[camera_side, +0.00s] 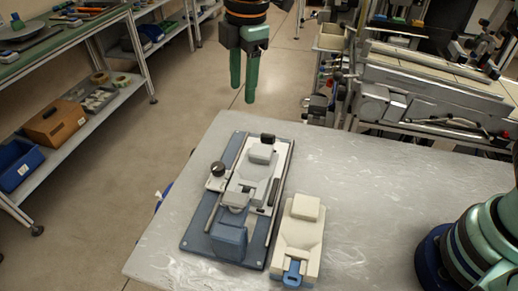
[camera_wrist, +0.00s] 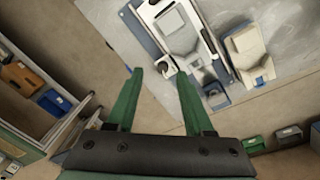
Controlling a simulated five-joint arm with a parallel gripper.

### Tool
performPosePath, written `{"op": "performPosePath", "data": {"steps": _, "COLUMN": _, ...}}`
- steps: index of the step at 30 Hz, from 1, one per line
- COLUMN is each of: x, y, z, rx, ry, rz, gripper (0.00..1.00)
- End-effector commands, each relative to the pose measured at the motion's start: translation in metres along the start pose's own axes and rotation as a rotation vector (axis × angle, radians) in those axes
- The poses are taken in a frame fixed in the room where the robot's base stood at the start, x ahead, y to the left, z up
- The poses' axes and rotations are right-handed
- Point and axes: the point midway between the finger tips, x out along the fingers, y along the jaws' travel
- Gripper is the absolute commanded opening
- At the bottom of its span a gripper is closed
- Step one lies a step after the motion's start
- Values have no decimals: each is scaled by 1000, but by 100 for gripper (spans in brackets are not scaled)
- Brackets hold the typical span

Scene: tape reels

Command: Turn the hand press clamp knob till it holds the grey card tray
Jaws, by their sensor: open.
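The hand press (camera_side: 228,242) stands on a blue base plate on the grey table, and part of it shows in the wrist view (camera_wrist: 208,88). A round black knob (camera_side: 218,169) sits at its left side; I take this for the clamp knob. A light grey tray-like piece (camera_side: 247,183) lies in the middle of the press; I cannot tell whether the knob holds it. My gripper (camera_side: 243,93) hangs in the air beyond the table's far edge, above and apart from the press. Its two green fingers are spread and empty in the wrist view (camera_wrist: 158,85).
A cream device (camera_side: 303,235) with a blue tab stands on the table close to the right of the press. Shelves with a wooden box (camera_side: 55,122) stand at left, and machinery (camera_side: 400,100) stands behind the table.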

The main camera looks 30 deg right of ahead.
Motion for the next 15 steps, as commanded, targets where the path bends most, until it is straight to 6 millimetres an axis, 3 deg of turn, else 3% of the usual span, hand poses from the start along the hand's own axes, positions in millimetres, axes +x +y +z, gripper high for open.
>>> {"op": "performPosePath", "data": {"steps": 1, "x": 14, "y": 2, "z": -16, "rx": -80, "ry": -6, "rz": -22, "gripper": 52}}
{"op": "performPosePath", "data": {"steps": 6, "x": 45, "y": 1, "z": -53, "rx": -298, "ry": -18, "rz": -73, "gripper": 52}}
{"op": "performPosePath", "data": {"steps": 10, "x": 57, "y": 0, "z": -67, "rx": -385, "ry": -20, "rz": -91, "gripper": 52}}
{"op": "performPosePath", "data": {"steps": 15, "x": 68, "y": -2, "z": -71, "rx": -413, "ry": -21, "rz": -97, "gripper": 52}}
